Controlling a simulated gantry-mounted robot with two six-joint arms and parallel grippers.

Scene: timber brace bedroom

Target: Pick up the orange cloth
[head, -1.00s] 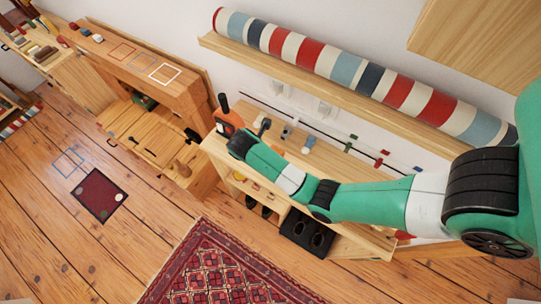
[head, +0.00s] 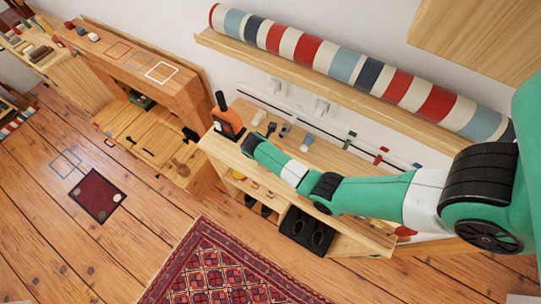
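I cannot make out an orange cloth for certain. An orange and black upright object (head: 228,122) stands at the left end of the low wooden bench (head: 345,222); it looks rigid, with a dark top. My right arm reaches in from the right over the bench. Its dark end, where my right gripper (head: 251,143) would be, is just right of and below the orange object, apart from it in the picture. The fingers cannot be made out, so I cannot tell if they are open or shut. My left gripper is not in view.
A striped roll (head: 350,68) lies on a wall shelf (head: 300,70) above the bench. Small items and dark shoes (head: 318,238) are in or around the bench. A wooden desk (head: 150,75) stands left. A red patterned rug (head: 215,270) and a dark red mat (head: 97,195) lie on the floor.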

